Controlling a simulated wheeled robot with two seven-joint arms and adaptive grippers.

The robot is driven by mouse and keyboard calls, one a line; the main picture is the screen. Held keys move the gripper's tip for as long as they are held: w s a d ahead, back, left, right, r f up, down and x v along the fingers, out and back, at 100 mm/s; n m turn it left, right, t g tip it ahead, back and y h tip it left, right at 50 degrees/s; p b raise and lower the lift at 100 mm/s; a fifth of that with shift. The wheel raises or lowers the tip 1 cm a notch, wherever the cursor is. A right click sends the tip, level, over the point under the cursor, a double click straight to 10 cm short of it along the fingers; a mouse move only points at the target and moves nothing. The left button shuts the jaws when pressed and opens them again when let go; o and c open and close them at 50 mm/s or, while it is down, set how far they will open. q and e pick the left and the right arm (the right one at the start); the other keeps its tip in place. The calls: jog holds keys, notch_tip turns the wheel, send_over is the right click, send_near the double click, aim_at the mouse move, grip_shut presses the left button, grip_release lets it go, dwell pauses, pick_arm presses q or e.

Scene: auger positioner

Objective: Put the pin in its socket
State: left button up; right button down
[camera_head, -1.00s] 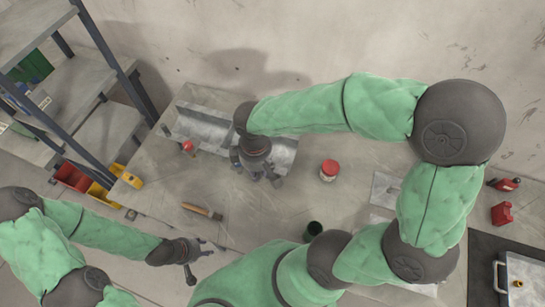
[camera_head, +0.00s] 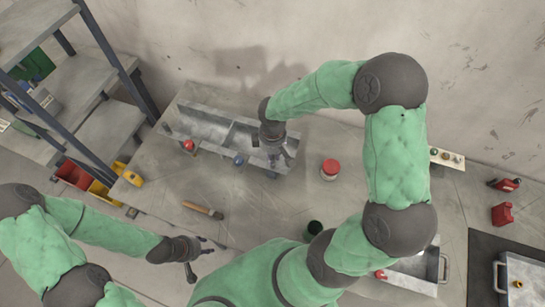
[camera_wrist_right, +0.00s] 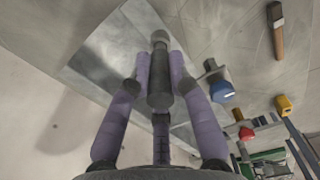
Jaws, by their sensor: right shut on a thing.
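The pin (camera_wrist_right: 160,88), a dark grey cylinder with a narrower neck and a rounded tip, is held between the purple fingers of my right gripper (camera_wrist_right: 158,75) in the right wrist view. In the head view my right gripper (camera_head: 281,157) is over the right end of the long metal trough (camera_head: 207,128); the pin cannot be made out there. The trough has a blue knob (camera_head: 239,159) and a red knob (camera_head: 188,145) on its front side. I cannot pick out the socket. My left gripper (camera_head: 202,258) is open and empty, at the table's front left.
A red-lidded jar (camera_head: 330,168) stands right of the trough. A wooden-handled tool (camera_head: 203,211) and a dark green cup (camera_head: 314,228) are nearer the front. A yellow tool (camera_head: 132,178) is at the left edge.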

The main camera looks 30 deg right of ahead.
jog(key=shift+f, duration=0.75)
jog(key=shift+f, duration=0.1)
jog(key=shift+f, duration=0.15)
jog(key=c, duration=1.1)
grip_release()
jog(key=shift+c, duration=0.2)
jog(key=shift+r, duration=0.2)
